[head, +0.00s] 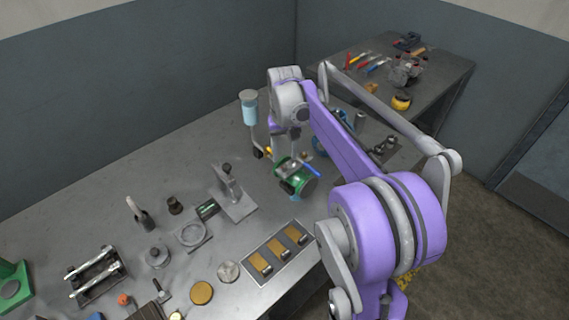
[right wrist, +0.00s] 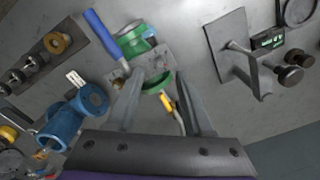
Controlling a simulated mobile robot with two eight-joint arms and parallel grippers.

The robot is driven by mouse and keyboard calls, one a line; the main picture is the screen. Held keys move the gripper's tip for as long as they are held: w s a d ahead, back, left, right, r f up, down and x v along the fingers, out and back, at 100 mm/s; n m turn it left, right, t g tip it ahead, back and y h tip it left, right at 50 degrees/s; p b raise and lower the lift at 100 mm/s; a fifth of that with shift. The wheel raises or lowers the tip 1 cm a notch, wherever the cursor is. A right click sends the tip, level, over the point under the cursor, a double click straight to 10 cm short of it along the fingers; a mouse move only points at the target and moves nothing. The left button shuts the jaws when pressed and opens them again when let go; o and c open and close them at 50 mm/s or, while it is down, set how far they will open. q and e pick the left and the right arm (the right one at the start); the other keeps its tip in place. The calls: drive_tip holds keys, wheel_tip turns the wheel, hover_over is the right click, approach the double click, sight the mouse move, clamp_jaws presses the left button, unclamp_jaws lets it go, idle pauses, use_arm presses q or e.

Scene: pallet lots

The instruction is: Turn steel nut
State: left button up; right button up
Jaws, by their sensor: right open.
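My right gripper (head: 292,160) hangs over the middle of the bench, close above a green round-bodied fixture (head: 296,178) with a blue handle (head: 311,169). In the right wrist view its two fingers (right wrist: 160,84) are spread apart with nothing held between them. The green fixture (right wrist: 134,42) lies just beyond the fingertips, on a grey plate, with the blue handle (right wrist: 101,35) slanting to its left. A green ring (right wrist: 157,82) and a yellow piece (right wrist: 167,102) show between the fingers. I cannot make out a steel nut with certainty. My left gripper is not in view.
A grey bracket stand (head: 232,194) stands left of the gripper. A tray with brass-coloured blocks (head: 279,252) lies nearer the front edge. A blue cylindrical part (right wrist: 76,117) is left of the fingers in the wrist view. A second table (head: 440,75) with tools stands behind.

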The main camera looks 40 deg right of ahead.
sight(285, 167)
drive_tip(key=shift+f, duration=2.3)
drive_tip(key=shift+c, duration=0.2)
clamp_jaws()
